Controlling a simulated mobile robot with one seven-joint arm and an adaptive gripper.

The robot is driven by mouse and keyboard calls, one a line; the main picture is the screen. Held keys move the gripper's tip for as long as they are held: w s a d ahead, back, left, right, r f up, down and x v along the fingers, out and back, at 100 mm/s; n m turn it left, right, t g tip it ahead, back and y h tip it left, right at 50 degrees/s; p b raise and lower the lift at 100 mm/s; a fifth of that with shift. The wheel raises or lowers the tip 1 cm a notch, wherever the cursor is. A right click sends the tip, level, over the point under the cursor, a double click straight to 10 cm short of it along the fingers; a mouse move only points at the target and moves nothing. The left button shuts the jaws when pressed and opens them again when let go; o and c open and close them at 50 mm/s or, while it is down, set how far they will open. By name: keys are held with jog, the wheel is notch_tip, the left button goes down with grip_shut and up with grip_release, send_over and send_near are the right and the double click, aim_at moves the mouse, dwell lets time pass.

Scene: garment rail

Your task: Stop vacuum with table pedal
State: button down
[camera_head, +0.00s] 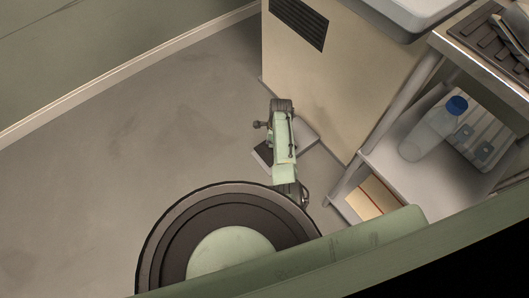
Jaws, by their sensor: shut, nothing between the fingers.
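A floor pedal (263,154) shows as a dark pad beside the foot of the cream table cabinet (330,80). A pale grey plate (305,138) shows on the other side of my arm, against the cabinet. My green arm link crosses over between them and hides the middle, so I cannot tell whether it touches the pedal. My gripper's fingers do not show; they may be hidden under the arm. The table's white top (410,8) is cut off at the upper edge.
A metal rack (345,188) stands at the right, with a clear bottle with a blue cap (432,130) on its shelf. Below it is an open box (372,197). A dark vent (299,22) is on the cabinet. The grey floor (130,150) at left is clear up to the wall skirting.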

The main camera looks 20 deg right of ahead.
aim_at(269, 153)
jog(key=shift+f, duration=0.1)
jog(key=f+b, duration=0.4)
jog(key=b, duration=0.1)
jog(key=f+b, duration=0.2)
jog(key=shift+w+a+f, duration=0.2)
jog(key=shift+a+f, duration=0.1)
jog(key=shift+f, duration=0.1)
